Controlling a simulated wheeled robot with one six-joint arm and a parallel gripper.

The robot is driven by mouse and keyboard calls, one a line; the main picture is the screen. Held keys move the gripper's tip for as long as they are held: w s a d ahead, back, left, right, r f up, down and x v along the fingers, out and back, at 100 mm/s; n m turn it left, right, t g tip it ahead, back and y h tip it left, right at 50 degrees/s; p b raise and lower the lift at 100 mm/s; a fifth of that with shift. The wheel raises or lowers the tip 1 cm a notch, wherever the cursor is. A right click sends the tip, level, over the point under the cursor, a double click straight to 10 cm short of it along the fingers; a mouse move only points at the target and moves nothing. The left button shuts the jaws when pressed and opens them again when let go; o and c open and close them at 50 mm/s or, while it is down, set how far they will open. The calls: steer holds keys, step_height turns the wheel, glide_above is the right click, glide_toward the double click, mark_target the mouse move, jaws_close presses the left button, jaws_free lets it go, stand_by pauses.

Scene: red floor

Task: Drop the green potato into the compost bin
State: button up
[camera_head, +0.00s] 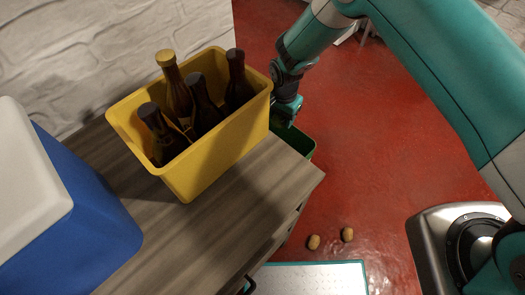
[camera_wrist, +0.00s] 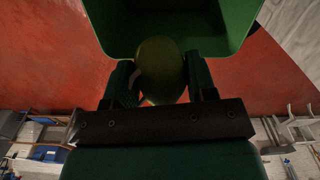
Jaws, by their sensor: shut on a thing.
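My gripper (camera_wrist: 160,80) is shut on the green potato (camera_wrist: 159,68), which sits between its two fingers in the wrist view. The green compost bin (camera_wrist: 225,38) fills the top of that view, its opening just beyond the potato. In the head view the bin (camera_head: 302,141) stands on the floor behind the wooden cabinet, mostly hidden by the cabinet and the yellow crate. My gripper (camera_head: 287,112) is over the bin there, and the potato cannot be made out in that view.
A yellow crate (camera_head: 205,168) with several brown bottles stands on the wooden cabinet (camera_head: 262,190), beside a blue and white cooler (camera_head: 85,215). Two brown potatoes (camera_head: 314,242) (camera_head: 347,234) lie on the red floor.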

steer(key=shift+s+a, duration=0.15)
steer(key=shift+a, duration=0.1)
step_height(320, 180, down, 6)
steer(key=b, duration=0.3)
steer(key=shift+r+b, duration=0.1)
steer(key=shift+b, duration=0.3)
steer(key=o, duration=1)
steer(key=shift+o, duration=0.2)
steer(key=shift+r, duration=0.15)
